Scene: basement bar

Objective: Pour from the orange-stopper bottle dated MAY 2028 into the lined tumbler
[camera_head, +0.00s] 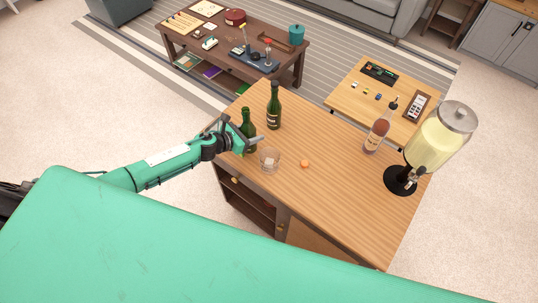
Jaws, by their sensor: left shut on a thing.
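My left gripper (246,141) reaches in from the left and is shut on a green bottle (247,119), which stands about upright at the left edge of the wooden counter. A second green bottle (273,108) stands just behind it to the right, apart from the gripper. A clear tumbler (269,159) stands on the counter in front of the held bottle, close to the gripper. Its lines and contents are too small to make out. A small orange piece (305,164), possibly a stopper, lies right of the tumbler. No date on any bottle is readable. My right gripper is not in view.
A pinkish bottle (376,136) and a drink dispenser (434,144) with pale yellow liquid stand at the counter's right. The counter (325,200) is clear in the middle and front. Beyond are a light wooden table (345,93) and a dark low table (180,40).

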